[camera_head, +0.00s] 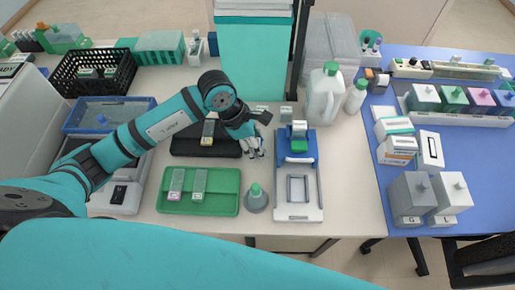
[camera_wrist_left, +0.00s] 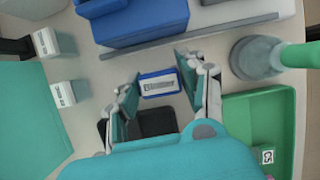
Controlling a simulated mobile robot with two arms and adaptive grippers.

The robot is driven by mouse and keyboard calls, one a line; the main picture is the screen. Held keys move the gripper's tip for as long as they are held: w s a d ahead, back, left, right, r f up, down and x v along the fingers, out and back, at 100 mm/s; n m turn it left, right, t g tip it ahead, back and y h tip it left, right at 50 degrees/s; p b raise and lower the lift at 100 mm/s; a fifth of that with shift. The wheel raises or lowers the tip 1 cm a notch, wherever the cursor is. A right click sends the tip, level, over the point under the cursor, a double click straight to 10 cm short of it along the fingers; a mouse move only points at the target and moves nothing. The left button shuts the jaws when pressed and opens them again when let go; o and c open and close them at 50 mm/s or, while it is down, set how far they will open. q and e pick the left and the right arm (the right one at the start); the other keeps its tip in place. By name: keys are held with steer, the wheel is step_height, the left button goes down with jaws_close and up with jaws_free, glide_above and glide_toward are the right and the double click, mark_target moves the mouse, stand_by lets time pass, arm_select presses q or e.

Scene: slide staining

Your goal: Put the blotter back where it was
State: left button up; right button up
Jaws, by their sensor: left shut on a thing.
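My left gripper (camera_head: 255,146) is over the table between the black tray and the blue-and-white device. In the left wrist view its fingers (camera_wrist_left: 160,84) stand on both sides of a small blue-edged block with a white label, which I take to be the blotter (camera_wrist_left: 159,85). The gripper is shut on it. In the head view the fingers and arm mostly hide the block. I cannot tell whether its underside touches the table. My right gripper is not in view.
The blue-and-white device (camera_head: 312,213) stands right of the gripper. A grey cone with a green top (camera_head: 257,198) and a green tray (camera_head: 228,204) with slides are in front. The black tray (camera_head: 185,146) is at left. White bottles (camera_head: 322,98) stand behind.

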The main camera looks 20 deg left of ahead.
arm_select(q)
step_height(320, 180, down, 3)
steer(key=shift+f+p, duration=0.15)
steer(key=shift+p, duration=0.35)
steer(key=shift+f, duration=0.2)
steer(key=shift+f, duration=0.15)
steer(key=o, duration=1.1)
